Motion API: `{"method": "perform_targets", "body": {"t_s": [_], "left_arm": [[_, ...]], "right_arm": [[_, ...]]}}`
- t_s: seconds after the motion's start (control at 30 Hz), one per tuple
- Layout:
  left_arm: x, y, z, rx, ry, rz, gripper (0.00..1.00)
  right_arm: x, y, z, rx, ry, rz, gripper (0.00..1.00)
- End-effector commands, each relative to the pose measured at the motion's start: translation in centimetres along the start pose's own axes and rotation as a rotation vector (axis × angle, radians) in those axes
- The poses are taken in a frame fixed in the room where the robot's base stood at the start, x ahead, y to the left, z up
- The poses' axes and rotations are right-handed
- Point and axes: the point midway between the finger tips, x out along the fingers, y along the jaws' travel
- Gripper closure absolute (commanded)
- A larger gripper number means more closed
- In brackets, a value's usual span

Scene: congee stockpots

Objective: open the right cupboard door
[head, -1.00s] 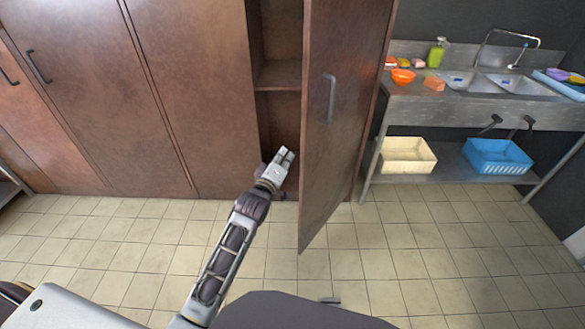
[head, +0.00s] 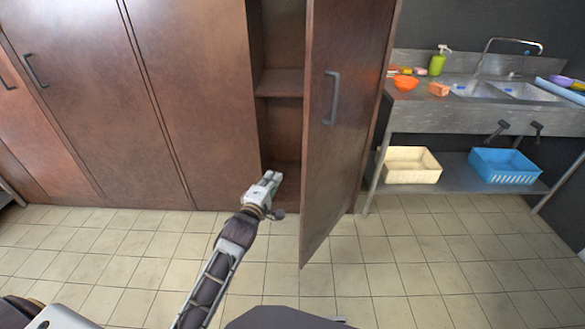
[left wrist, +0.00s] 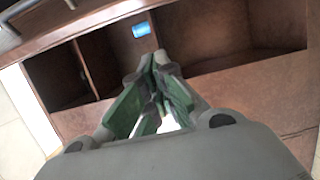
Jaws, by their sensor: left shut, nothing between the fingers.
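The right cupboard door (head: 345,130) is brown with a dark bar handle (head: 331,98) and stands ajar, swung out towards me. Behind it, the opening shows a shelf (head: 281,83) and a dark interior. My left gripper (head: 271,178) is shut and empty, low in front of the opening, left of the door's free edge; I see a gap between it and the door. In the left wrist view its fingers (left wrist: 158,90) are together, with cupboard compartments beyond and a small blue object (left wrist: 141,30) inside. My right gripper is not in view.
Closed cupboard doors (head: 85,110) stand to the left. On the right is a metal sink counter (head: 455,118) with a cream basket (head: 410,165) and a blue basket (head: 505,165) on its lower shelf. The tiled floor (head: 400,260) in front is clear.

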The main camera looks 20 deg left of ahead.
Motion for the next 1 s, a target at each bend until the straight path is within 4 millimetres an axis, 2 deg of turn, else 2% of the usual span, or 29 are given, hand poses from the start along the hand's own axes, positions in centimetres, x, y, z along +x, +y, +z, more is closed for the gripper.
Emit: {"method": "perform_targets", "body": {"t_s": [0.47,1.0], "left_arm": [[0.5,0.1,0.0,0.003,0.000,0.001,1.00],[4.1,0.0,0.0,0.005,-0.001,0.000,1.00]], "right_arm": [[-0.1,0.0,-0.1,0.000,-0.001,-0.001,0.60],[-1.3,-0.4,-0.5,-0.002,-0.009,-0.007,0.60]]}}
